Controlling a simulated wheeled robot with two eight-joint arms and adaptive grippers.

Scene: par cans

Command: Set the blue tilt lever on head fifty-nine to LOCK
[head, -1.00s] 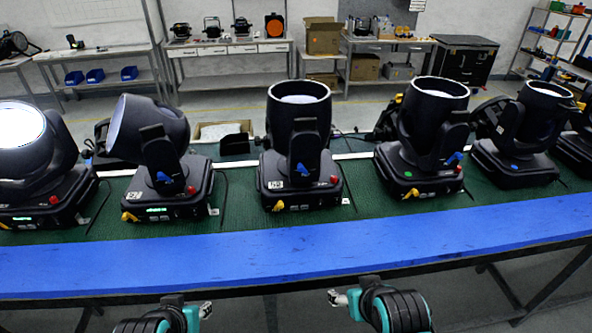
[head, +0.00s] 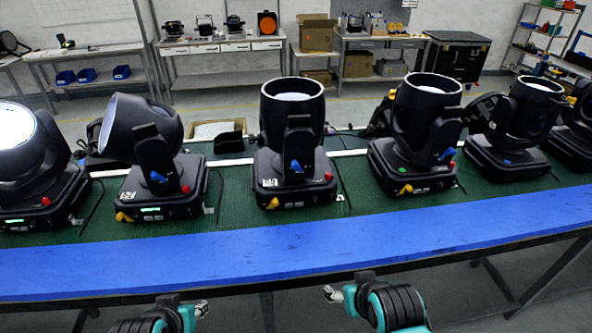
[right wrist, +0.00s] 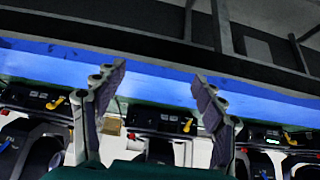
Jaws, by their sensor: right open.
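The middle moving head (head: 291,130) stands on the bench with its lens tilted up. A small white label (head: 268,183) on its base looks like 59 but is hard to read. A blue lever (head: 295,167) shows on the near yoke arm; its setting is too small to read. My right gripper (head: 333,294) is in front of the bench, apart from the heads. In the right wrist view, my right gripper (right wrist: 160,75) has its fingers spread with nothing between them. My left gripper (head: 202,309) is low at the front; its jaws are unclear.
Similar heads stand on both sides, including a tilted one (head: 145,165) and an upright one (head: 420,140). Their bases have yellow levers and red knobs. A blue bench edge (head: 300,249) lies between my grippers and the heads. Tables with boxes stand behind.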

